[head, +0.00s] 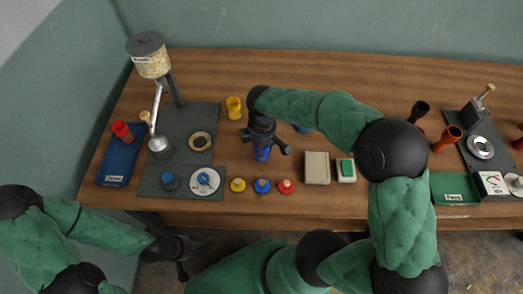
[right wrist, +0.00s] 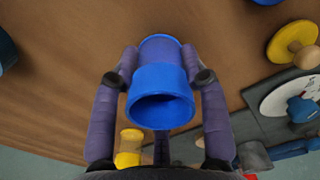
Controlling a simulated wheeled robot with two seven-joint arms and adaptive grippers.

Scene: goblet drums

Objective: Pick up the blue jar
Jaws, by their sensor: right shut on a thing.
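The blue jar (head: 262,154) is near the middle of the table in the head view, partly hidden by my right gripper (head: 265,138). In the right wrist view the blue jar (right wrist: 160,92) sits between the two fingers of my right gripper (right wrist: 158,62), which press on its sides. Its open mouth faces the camera. I cannot tell whether its base touches the table. My left gripper (head: 183,258) hangs off the table's front edge at the lower left, away from the jar. Its fingers are too dark and small to read.
Yellow (head: 238,185), blue (head: 262,186) and red (head: 286,186) knobbed lids lie in front of the jar. A yellow jar (head: 233,108) stands behind left. A beige box (head: 316,168) is to the right. A grey board (head: 180,150) with a grain dispenser (head: 149,55) is left.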

